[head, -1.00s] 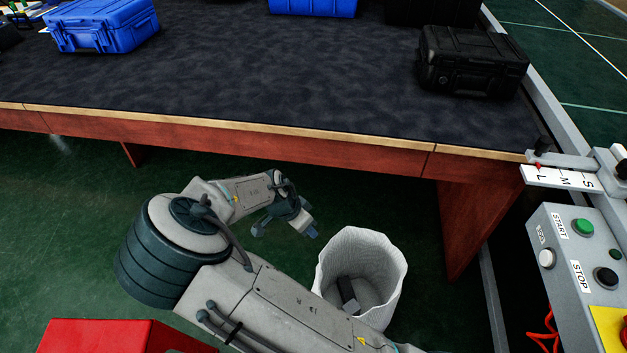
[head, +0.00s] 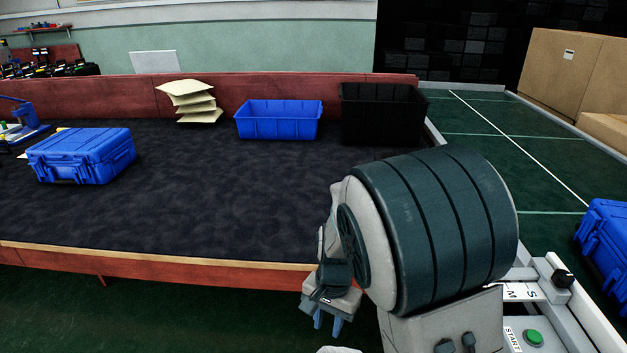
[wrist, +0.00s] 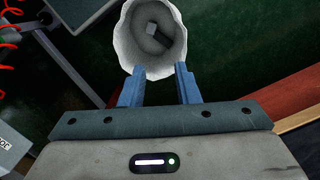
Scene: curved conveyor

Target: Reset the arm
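My arm (head: 440,225) is folded up in the right half of the head view, with its large dark ribbed joint in front of the table. My gripper (head: 328,321) hangs with its blue fingers pointing down, just past the table's front edge. In the wrist view my gripper (wrist: 158,88) is open, with clear space between its two fingers. A white bin (wrist: 126,45) stands on the floor beyond the fingertips, with a small grey block (wrist: 158,30) inside. The head view shows only a sliver of the bin's rim at the bottom.
The dark-topped table (head: 190,215) holds a blue case (head: 83,155), a blue crate (head: 278,121), a black crate (head: 383,115) and stacked cream trays (head: 193,102). A control box with a green button (head: 533,337) stands at lower right. Another blue case (head: 606,240) is at the right edge.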

